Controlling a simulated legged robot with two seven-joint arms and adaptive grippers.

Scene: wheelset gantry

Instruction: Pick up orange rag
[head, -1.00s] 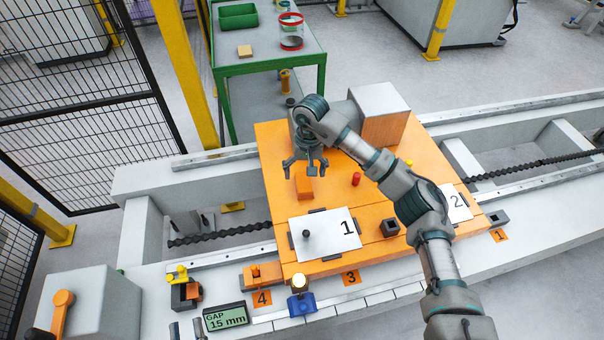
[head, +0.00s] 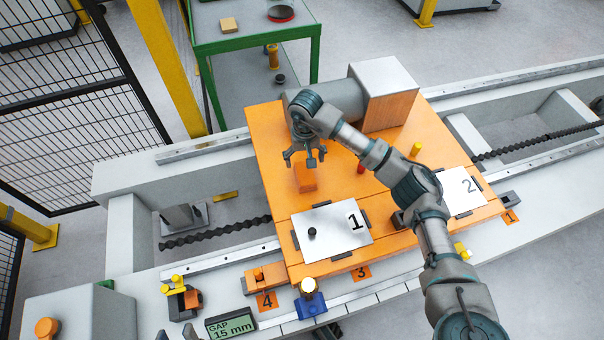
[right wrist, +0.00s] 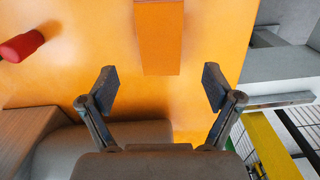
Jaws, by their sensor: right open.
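A small orange block-shaped piece (head: 305,178) lies on the orange deck (head: 275,140), left of a red peg. It is the only loose orange piece near my gripper; I cannot tell from its flat faces whether it is the rag. My right gripper (head: 306,158) is open and empty, just above and behind this piece in the head view. In the right wrist view the orange piece (right wrist: 160,38) lies beyond the open fingertips (right wrist: 159,88), centred between them. No contact shows. My left gripper is not in view.
A red peg (right wrist: 22,45) stands near the orange piece. A grey motor-like housing (head: 380,80) stands behind my right arm. Plate 1 (head: 325,235) with a black knob lies in front, plate 2 (head: 462,188) at right. A green-framed table (head: 255,45) stands behind the deck.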

